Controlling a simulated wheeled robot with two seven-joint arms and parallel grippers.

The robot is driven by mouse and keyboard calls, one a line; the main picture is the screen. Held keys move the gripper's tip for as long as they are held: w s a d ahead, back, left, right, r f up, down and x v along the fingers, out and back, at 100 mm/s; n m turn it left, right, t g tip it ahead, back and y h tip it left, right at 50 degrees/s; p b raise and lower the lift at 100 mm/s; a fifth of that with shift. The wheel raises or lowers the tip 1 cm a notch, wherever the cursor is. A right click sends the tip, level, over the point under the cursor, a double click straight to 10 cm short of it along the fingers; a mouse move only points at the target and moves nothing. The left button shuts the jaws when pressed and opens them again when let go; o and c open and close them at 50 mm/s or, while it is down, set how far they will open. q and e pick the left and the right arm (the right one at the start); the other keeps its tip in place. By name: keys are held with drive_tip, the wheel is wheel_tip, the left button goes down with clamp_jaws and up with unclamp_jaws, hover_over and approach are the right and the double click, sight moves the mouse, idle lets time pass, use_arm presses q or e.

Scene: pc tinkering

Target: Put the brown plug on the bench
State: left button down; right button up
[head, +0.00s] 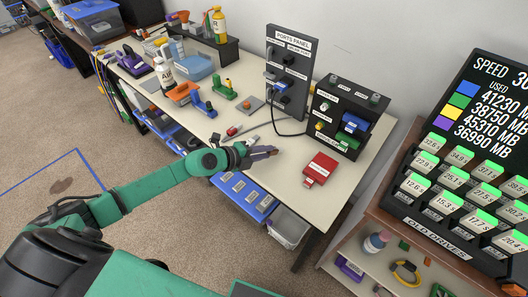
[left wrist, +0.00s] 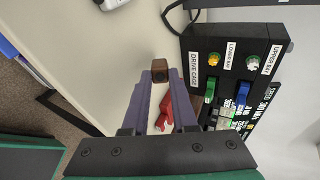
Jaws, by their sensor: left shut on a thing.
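The brown plug (left wrist: 160,66) is a small block between the fingertips of my left gripper in the left wrist view. My left gripper (head: 272,152) is shut on it. In the head view the gripper is over the front part of the pale bench (head: 232,111), left of the red box. The plug is too small there to make out clearly. I cannot tell whether it touches the bench top. My right gripper is in neither view.
A red box (head: 320,167) lies on the bench to the right of my left gripper. The black drive cage (head: 340,117) and the grey ports panel (head: 289,71) stand behind, with a black cable between them.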

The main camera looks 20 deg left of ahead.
use_arm(q)
drive_tip(key=shift+f, duration=0.4)
drive_tip(key=c, duration=0.6)
unclamp_jaws()
drive_tip(key=shift+s+a+r, duration=0.1)
drive_tip(key=shift+s+a+r, duration=0.2)
drive_tip(key=shift+s, duration=0.05)
drive_tip(key=shift+w+f, duration=0.1)
drive_tip(key=shift+f, duration=0.15)
drive_tip(key=shift+o, duration=0.2)
drive_tip(key=shift+o, duration=1.3)
